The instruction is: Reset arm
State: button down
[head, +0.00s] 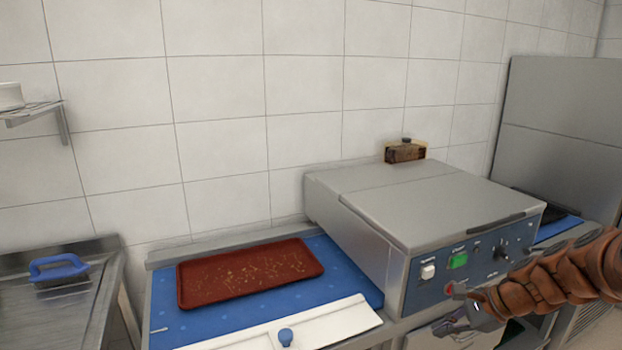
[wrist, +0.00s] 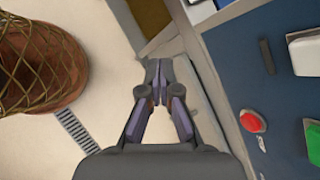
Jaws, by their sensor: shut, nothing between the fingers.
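My gripper (head: 463,326) is at the lower right of the head view, in front of the oven's control panel, at the end of my orange-brown arm. In the wrist view my gripper (wrist: 159,76) points away from the camera with its fingertips together. It is shut and nothing shows between the fingers. The steel deck oven (head: 430,200) has a closed top and a blue front panel (head: 440,284) with a white switch, a green switch and a knob. In the wrist view the panel (wrist: 262,85) is just right of my gripper, with a red button (wrist: 252,121).
A dark red tray (head: 250,274) lies on a blue surface (head: 345,278) left of the oven. A white board with a blue knob (head: 286,335) is in front. A blue-handled brush (head: 58,268) lies at far left.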

jog(key=s+a+r+n+g+h+p, duration=0.1)
jog(key=s+a+r+n+g+h, duration=0.15)
jog(key=s+a+n, duration=0.6)
jog(key=s+a+r+n+g+h+p, duration=0.1)
jog(key=s+a+r+n+g+h, duration=0.3)
jog(key=s, duration=0.8)
jog(key=s+d+f+n, duration=0.1)
jog(key=s+n, duration=0.4)
jog(key=s, duration=0.5)
jog(key=shift+s+f+t, duration=0.25)
jog(key=shift+f+t, duration=0.1)
jog(key=shift+f, duration=0.4)
jog(key=shift+n, duration=0.25)
